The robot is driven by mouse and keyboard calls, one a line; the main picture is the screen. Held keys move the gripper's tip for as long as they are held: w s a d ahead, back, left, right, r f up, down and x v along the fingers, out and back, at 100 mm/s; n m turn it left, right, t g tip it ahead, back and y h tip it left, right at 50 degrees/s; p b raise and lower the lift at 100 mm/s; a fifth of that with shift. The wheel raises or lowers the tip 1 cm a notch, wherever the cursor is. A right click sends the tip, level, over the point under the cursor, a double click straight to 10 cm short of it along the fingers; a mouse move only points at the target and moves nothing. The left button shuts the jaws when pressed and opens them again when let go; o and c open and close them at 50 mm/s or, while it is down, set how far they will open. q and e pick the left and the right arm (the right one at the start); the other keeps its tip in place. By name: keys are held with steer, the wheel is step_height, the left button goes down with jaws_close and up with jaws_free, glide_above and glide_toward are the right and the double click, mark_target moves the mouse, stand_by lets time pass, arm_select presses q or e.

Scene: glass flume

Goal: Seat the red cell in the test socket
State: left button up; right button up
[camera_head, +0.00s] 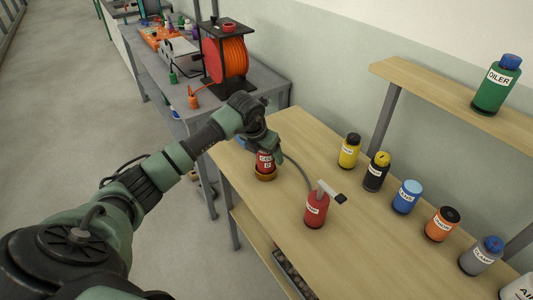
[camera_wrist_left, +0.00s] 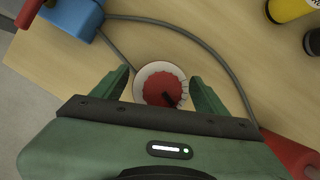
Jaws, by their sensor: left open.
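Gaps show on both sides. My right gripper is out of view.
A red bottle (camera_head: 316,210) with a grey handle stands nearby. A grey cable (camera_wrist_left: 205,45) curves past the cell from a blue block (camera_wrist_left: 75,15). Several labelled bottles line the bench's back, including a yellow one (camera_head: 349,152). A shelf (camera_head: 440,95) overhangs behind.

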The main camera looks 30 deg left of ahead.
arm_select(q)
steer(key=b+v, duration=0.1)
steer(key=v, duration=1)
steer(key=shift+s+r+b, duration=0.15)
steer(key=shift+r+b, duration=0.25)
